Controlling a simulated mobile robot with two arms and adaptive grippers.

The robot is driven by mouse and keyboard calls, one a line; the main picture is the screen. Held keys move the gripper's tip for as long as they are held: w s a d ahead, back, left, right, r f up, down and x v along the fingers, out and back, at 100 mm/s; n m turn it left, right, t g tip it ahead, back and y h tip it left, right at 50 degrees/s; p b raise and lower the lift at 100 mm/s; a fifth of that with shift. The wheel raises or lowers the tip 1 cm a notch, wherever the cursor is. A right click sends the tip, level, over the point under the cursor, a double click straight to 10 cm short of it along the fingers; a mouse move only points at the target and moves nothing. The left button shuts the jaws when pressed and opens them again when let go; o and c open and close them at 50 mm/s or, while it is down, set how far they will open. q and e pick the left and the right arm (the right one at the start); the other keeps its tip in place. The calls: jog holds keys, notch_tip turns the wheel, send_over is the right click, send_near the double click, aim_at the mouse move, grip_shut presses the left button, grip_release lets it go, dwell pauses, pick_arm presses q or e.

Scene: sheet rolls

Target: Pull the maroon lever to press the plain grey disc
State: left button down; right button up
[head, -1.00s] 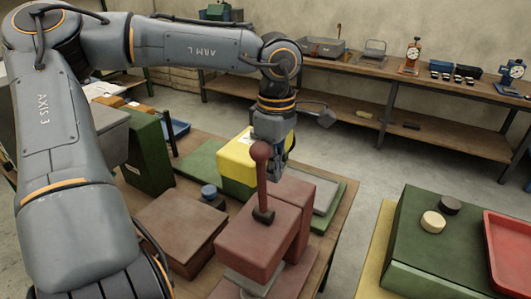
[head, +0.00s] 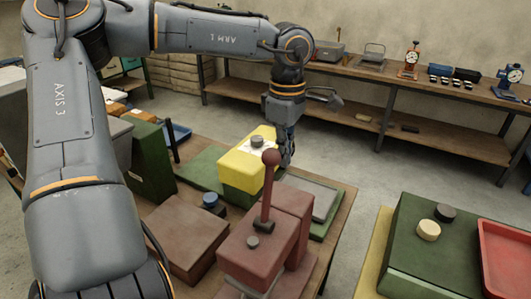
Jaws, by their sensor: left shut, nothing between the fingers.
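The maroon lever (head: 266,205) is a rod with a ball on top. It rises from the top of a maroon press (head: 262,262) at the front of the table and leans slightly right. A small dark round piece (head: 253,241) sits on the press in front of its foot. My left gripper (head: 286,160) is shut and empty, pointing down behind and just right of the lever's ball. I cannot tell its exact gap from the lever. I cannot pick out the plain grey disc for certain; the space under the press head is largely hidden. My right gripper is not in view.
A yellow block (head: 238,178) with a grey disc (head: 257,142) on a white label stands behind the lever. A blue-topped piece (head: 210,199) stands left of the press. A grey plate (head: 322,199) lies at right. A green block (head: 420,270) carries dark and cream discs.

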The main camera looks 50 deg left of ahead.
pick_arm(q)
jog(key=shift+w+a+r+p, duration=0.15)
jog(key=shift+r+p, duration=0.45)
jog(key=shift+r, duration=0.35)
jog(key=shift+w+r+p, duration=0.2)
jog(key=shift+r+p, duration=0.45)
jog(key=shift+r, duration=0.25)
jog(key=shift+w+a+r+p, duration=0.15)
jog(key=shift+r+p, duration=0.45)
jog(key=shift+r, duration=0.35)
jog(key=shift+d, duration=0.1)
